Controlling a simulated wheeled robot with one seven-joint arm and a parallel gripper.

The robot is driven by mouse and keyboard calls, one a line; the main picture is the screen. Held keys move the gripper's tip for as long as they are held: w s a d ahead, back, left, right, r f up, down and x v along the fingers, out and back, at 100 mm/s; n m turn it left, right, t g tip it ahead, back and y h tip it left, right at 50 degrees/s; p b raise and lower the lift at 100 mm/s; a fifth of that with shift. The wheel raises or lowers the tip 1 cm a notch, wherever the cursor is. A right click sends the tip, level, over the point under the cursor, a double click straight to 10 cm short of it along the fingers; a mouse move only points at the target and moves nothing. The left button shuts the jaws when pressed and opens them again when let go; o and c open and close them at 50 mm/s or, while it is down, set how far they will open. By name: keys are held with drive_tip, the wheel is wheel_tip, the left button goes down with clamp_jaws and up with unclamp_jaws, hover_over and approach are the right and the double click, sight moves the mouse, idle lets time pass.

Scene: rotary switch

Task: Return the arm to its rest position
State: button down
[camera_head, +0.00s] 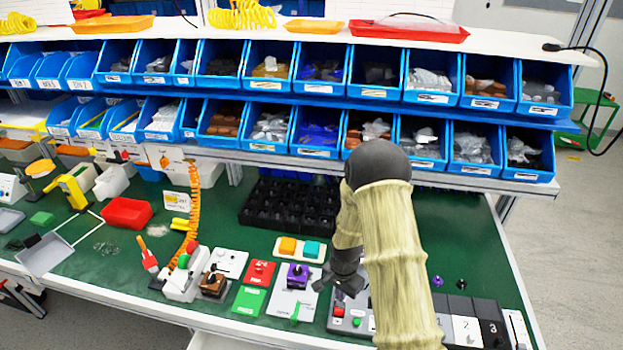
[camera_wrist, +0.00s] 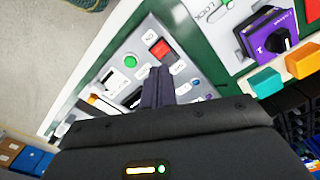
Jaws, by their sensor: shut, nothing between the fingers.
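My gripper (camera_head: 322,284) hangs over the green workbench (camera_head: 480,245), its fingers together and empty. In the wrist view, the closed fingertips (camera_wrist: 158,85) show in front of a grey control panel (camera_wrist: 130,68) with a green button and a red switch. My arm (camera_head: 390,250) reaches across the right half of the head view and hides part of this panel. A purple rotary switch (camera_head: 298,274) with a black knob stands just left of my gripper in the head view. It also shows at the upper right of the wrist view (camera_wrist: 267,34), apart from the fingers.
An orange and a teal button (camera_head: 299,248) sit on a white plate behind the gripper. Blue bins (camera_head: 430,151) fill the shelves at the back. A brown rotary switch (camera_head: 213,284) and a red box (camera_head: 258,273) stand to the left. Black modules (camera_head: 490,325) lie to the right.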

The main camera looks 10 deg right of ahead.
drive_tip(key=s+r+n+t, duration=0.1)
drive_tip(key=s+r+n, duration=0.3)
drive_tip(key=s+r, duration=0.3)
drive_tip(key=s+r+n+t, duration=0.1)
drive_tip(key=s+r+n, duration=0.4)
drive_tip(key=r, duration=1.2)
drive_tip(key=shift+s+r+n+t, duration=0.3)
drive_tip(key=shift+s, duration=0.9)
